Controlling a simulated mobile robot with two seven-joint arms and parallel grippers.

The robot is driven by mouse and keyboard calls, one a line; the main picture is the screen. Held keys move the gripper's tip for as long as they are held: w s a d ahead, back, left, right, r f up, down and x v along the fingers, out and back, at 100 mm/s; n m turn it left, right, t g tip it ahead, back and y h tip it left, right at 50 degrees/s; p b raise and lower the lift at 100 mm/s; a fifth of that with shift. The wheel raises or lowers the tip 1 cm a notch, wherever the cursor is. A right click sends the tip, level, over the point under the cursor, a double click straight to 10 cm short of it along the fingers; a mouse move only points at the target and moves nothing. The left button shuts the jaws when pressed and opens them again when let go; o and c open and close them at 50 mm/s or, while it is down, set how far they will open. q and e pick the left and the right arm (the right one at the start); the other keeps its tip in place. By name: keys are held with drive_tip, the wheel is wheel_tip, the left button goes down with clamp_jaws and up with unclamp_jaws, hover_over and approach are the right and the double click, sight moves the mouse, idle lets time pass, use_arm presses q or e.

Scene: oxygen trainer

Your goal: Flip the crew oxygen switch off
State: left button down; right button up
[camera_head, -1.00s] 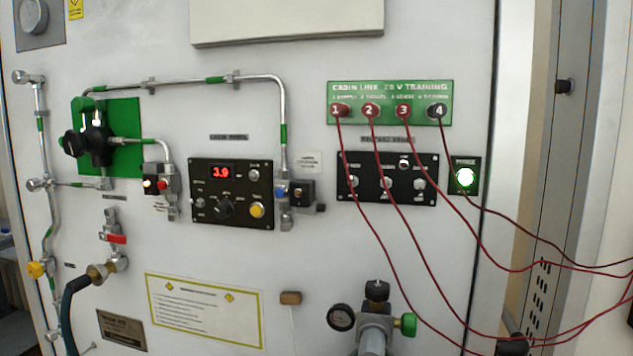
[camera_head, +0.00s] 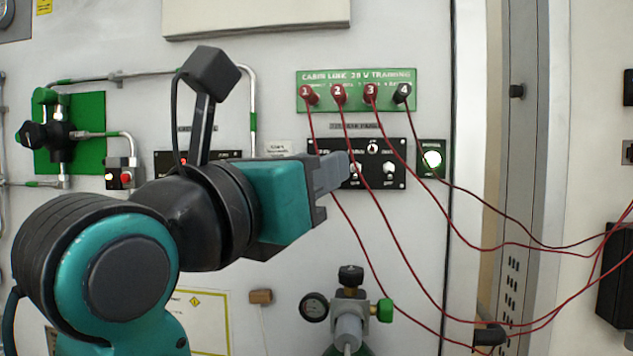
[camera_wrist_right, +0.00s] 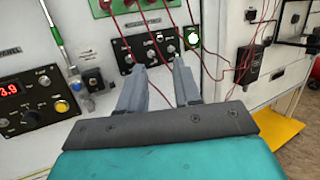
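The black switch panel (camera_head: 398,153) sits on the white wall under a green plate. Its small labels are too blurred to tell which switch is the crew oxygen one. A middle switch (camera_head: 355,169) and a right switch (camera_head: 388,168) show, with a smaller toggle (camera_head: 372,147) above; the panel's left part is hidden behind my gripper. My right gripper (camera_head: 338,172) is in front of the panel's left side. In the right wrist view, my right gripper (camera_wrist_right: 158,65) is open and empty, its fingers pointing at the panel (camera_wrist_right: 148,48). Contact cannot be told. My left gripper is not in view.
Red wires hang from the green plate (camera_head: 357,90) across the panel, close to my gripper. A lit green button (camera_head: 432,159) is right of the panel. A gauge and valve (camera_head: 348,305) stand below. The regulator panel (camera_wrist_right: 38,98) lies left.

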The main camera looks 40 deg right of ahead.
drive_tip(key=w+d+n+t+y, duration=0.1)
drive_tip(key=w+d+t+y, duration=0.3)
drive_tip(key=w+d, duration=0.3)
drive_tip(key=shift+d+r+t+b, duration=0.15)
drive_tip(key=shift+r+t+b, duration=0.05)
drive_tip(key=shift+t+b, duration=0.25)
drive_tip(key=shift+c, duration=0.4)
clamp_jaws()
